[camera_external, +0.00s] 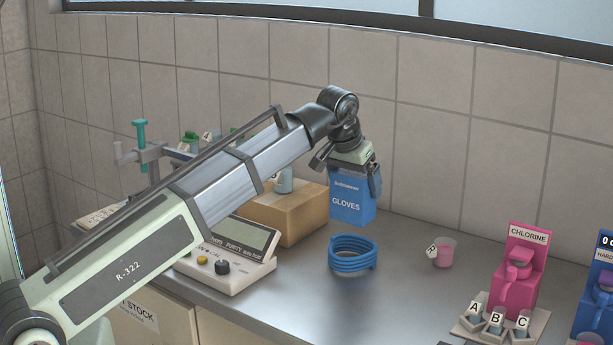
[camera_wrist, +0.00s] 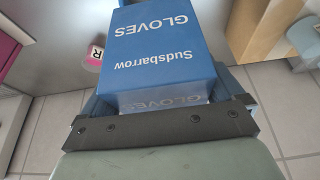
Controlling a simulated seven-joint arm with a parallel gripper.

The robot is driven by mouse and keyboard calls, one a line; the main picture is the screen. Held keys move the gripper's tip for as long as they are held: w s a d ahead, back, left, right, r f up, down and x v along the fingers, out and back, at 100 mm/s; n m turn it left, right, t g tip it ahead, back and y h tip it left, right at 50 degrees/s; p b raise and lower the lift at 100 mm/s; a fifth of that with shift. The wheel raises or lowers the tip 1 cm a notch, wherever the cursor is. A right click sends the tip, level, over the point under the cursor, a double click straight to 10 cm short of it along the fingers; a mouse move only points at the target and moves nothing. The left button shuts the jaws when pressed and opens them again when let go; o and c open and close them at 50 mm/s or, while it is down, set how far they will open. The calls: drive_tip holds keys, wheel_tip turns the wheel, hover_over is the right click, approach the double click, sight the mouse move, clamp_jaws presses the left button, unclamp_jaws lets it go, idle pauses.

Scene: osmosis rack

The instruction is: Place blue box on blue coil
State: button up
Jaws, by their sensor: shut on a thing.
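The blue box (camera_external: 350,200), marked GLOVES, is upright near the back of the counter in the external view. My gripper (camera_external: 352,175) is above it with its fingers on the box's upper sides, shut on it. In the wrist view the blue box (camera_wrist: 165,50) fills the middle, in front of my gripper (camera_wrist: 165,110). The blue coil (camera_external: 352,254) lies flat on the counter, nearer the camera than the box, with nothing on it. I cannot tell whether the box's bottom touches the counter.
A cardboard box (camera_external: 285,212) stands left of the blue box. A purity tester (camera_external: 230,262) is at the front left. A small cup (camera_external: 443,253) with pink liquid is to the right. A pink chlorine dispenser (camera_external: 515,270) and lettered vials (camera_external: 496,322) are farther right. Counter around the coil's right is clear.

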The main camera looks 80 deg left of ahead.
sight(347, 176)
drive_tip(key=shift+f, duration=3.05)
drive_tip(key=o, duration=0.7)
drive_tip(key=shift+f, duration=0.15)
drive_tip(key=shift+o, duration=0.2)
drive_tip(key=v, duration=1.2)
drive_tip(key=shift+r, duration=0.2)
